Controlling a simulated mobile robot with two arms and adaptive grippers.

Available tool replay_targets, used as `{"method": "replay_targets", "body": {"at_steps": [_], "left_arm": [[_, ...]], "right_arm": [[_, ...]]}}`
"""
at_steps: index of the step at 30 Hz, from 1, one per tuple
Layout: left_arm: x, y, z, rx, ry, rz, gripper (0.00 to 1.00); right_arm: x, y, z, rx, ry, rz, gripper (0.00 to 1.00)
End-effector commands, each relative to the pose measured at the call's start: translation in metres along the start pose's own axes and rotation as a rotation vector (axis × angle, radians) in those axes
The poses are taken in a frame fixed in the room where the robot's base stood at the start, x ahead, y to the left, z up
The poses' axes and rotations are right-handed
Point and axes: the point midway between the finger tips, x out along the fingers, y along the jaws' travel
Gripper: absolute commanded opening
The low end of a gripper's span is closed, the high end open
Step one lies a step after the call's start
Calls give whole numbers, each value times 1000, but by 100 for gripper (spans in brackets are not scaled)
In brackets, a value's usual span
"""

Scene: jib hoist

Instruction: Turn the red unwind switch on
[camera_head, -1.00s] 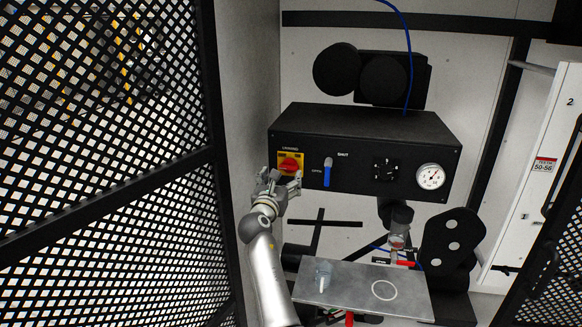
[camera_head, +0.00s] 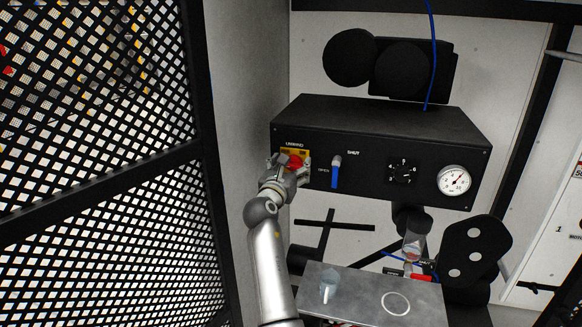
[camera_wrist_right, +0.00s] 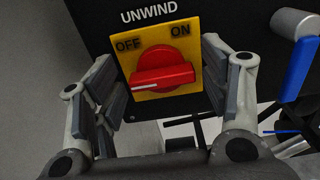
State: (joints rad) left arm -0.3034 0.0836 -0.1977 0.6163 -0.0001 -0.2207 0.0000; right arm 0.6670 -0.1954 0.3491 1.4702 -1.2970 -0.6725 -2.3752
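The red unwind switch (camera_head: 295,161) sits on a yellow plate at the left end of the black control box (camera_head: 375,150). In the right wrist view the red knob (camera_wrist_right: 164,72) shows large, its white mark pointing left, on the side of the OFF label; ON is at upper right. My right gripper (camera_head: 288,170) is right in front of the switch. Its fingers are open, one on each side of the yellow plate (camera_wrist_right: 150,38), with a gap between them and the knob. My left gripper is not in view.
A blue-handled lever (camera_head: 336,171), a black dial (camera_head: 402,171) and a white gauge (camera_head: 454,181) are to the right on the box. A grey metal plate (camera_head: 360,292) lies below. A black mesh panel (camera_head: 100,230) and a pale wall (camera_head: 247,100) bound the left side.

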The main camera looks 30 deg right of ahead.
Motion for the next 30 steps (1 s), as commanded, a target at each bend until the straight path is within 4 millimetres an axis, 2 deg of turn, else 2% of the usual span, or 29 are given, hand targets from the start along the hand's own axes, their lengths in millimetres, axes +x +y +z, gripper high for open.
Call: {"method": "replay_targets", "body": {"at_steps": [1,6,8,19,30], "left_arm": [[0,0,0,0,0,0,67],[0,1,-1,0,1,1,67],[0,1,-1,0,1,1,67],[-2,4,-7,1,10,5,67],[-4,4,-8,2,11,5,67]], "right_arm": [[0,0,0,0,0,0,57],[0,0,0,0,0,0,35],[0,0,0,0,0,0,30],[0,-1,0,70,-1,0,30],[0,-2,-1,362,0,0,30]]}}
